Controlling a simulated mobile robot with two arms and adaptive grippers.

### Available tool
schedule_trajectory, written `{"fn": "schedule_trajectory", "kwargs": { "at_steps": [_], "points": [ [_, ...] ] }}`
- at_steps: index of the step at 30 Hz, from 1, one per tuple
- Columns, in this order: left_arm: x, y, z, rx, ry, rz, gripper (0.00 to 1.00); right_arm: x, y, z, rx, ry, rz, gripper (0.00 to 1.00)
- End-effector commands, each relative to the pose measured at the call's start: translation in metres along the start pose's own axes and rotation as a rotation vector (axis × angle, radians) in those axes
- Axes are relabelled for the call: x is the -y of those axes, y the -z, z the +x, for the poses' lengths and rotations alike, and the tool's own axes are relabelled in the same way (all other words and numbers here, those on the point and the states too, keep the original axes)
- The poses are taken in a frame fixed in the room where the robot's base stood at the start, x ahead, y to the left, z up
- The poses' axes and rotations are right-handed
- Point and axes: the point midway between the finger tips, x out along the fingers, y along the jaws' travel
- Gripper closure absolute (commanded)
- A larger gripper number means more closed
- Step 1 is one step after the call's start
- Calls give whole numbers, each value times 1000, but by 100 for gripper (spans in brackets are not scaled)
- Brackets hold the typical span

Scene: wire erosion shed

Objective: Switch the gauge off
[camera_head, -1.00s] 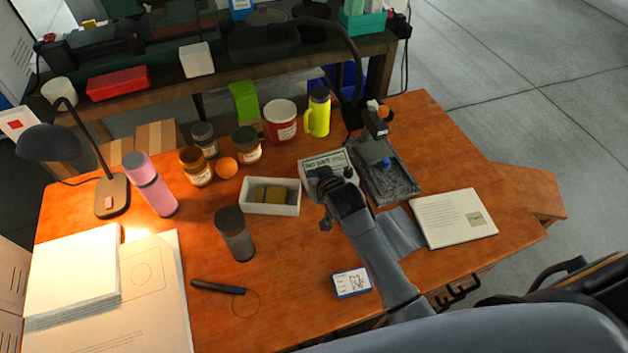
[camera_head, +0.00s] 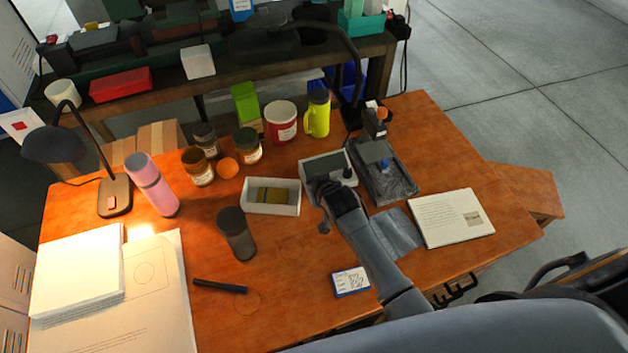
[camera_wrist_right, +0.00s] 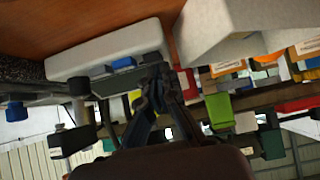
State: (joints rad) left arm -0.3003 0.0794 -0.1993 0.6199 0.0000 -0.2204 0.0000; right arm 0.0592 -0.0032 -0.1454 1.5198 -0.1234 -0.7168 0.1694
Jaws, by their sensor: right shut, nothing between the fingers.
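The gauge is most likely the pale box (camera_head: 318,167) on the orange table, left of the dark stand; its top face looks plain grey with no readable text. In the right wrist view a pale case (camera_wrist_right: 100,52) carries a blue button (camera_wrist_right: 122,62) and a dark panel. My right gripper (camera_head: 322,188) is shut and empty at the near edge of the box, hiding part of it. In the wrist view its fingertips (camera_wrist_right: 157,74) are together, close to the case's edge; I cannot tell if they touch. My left gripper is not in view.
The dark stand (camera_head: 398,184) with a blue part is right of the box. A booklet (camera_head: 442,232) lies right.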

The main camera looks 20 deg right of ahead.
Motion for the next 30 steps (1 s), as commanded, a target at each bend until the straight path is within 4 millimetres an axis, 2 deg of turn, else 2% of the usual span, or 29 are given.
{"fn": "schedule_trajectory", "kwargs": {
  "at_steps": [4,14,23,26,30],
  "points": [
    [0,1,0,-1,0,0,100,0,-1,2,6,-1,0,100],
    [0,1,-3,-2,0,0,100,0,12,7,5,0,1,100],
    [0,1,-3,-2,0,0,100,0,13,7,4,0,0,100],
    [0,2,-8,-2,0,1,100,-1,17,5,3,0,0,100],
    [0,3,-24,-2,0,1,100,-3,32,-3,2,-1,0,100]
  ]
}}
